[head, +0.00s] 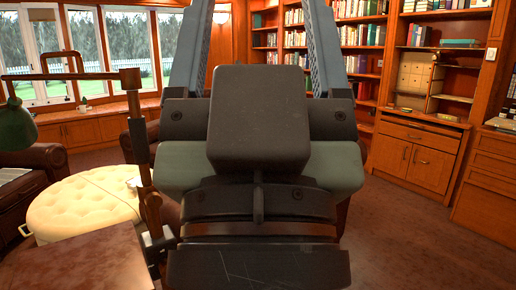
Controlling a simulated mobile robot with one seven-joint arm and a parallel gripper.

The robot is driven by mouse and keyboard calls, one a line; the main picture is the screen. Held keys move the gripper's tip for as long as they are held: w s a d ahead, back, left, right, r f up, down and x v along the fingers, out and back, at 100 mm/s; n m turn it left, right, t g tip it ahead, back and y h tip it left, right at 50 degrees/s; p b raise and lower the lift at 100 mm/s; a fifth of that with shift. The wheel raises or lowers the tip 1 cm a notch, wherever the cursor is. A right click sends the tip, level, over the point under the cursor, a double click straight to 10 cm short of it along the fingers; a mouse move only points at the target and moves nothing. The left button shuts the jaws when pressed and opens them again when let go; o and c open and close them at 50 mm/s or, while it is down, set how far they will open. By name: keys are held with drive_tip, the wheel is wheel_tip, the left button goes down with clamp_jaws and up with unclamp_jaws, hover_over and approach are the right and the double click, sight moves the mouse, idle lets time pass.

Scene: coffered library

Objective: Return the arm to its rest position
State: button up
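My gripper (260,115) fills the middle of the head view, close to the camera, with its dark body in front. Two blue-grey fingers rise from it and run out of the top of the picture. They stand wide apart with bookshelves visible between them, and nothing shows held there. The fingertips are out of view. The rest of my arm cannot be made out clearly.
At left are a lamp with a green shade (14,125), a cream tufted ottoman (85,205), a leather armchair (30,185) and a wooden tabletop (80,265). Bookcases (365,60) and a cabinet (417,155) line the back. Carpet (410,240) at right is clear.

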wheel_tip(320, 180, up, 24)
drive_tip(key=p, duration=2.2)
drive_tip(key=shift+r, duration=0.2)
